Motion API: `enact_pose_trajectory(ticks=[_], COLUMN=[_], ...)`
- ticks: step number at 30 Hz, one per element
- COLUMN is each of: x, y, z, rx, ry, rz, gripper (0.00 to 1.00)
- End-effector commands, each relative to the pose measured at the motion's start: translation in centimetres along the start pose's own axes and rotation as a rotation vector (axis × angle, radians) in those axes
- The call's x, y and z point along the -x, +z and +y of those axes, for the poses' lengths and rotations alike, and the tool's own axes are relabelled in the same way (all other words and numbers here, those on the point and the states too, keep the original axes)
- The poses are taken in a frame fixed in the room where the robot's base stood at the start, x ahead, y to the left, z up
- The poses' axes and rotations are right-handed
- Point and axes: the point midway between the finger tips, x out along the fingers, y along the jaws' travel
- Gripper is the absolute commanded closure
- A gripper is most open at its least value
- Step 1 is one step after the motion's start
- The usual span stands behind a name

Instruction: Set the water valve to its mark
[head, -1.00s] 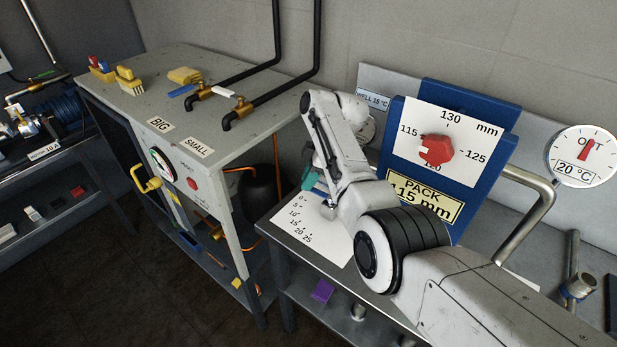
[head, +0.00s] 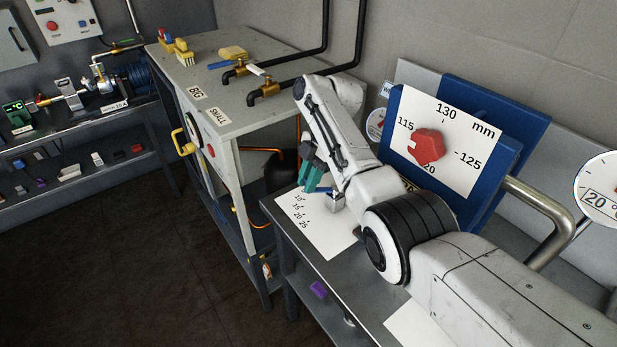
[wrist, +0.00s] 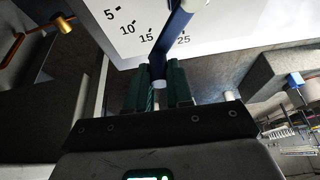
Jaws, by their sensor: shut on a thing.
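The lever runs up and to the right across a white scale plate (wrist: 100,12). It passes between the 15 and 25 numerals in the wrist view and covers the area between them. In the head view my gripper (head: 314,178) is over the left part of the scale plate (head: 325,236), which reads 10, 15, 20 and 25; smaller numerals are hidden there.
A blue-backed board (head: 492,125) with a red knob (head: 427,145) stands behind my arm. A grey cabinet (head: 222,98) with pipes and brass valves is to the left. A round dial (head: 600,188) is at the right edge. The floor at lower left is clear.

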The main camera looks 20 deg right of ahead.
Motion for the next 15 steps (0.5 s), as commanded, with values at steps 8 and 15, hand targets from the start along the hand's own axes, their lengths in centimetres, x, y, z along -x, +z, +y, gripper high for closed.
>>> enact_pose_trajectory(ticks=[8,15], x=[-0.2,-0.1], y=[-0.7,-1.0], z=[-1.5,-2.7], rx=[0.239,0.41], ry=[-0.098,-0.169], rz=[-0.003,-0.003], gripper=[1.0,1.0])
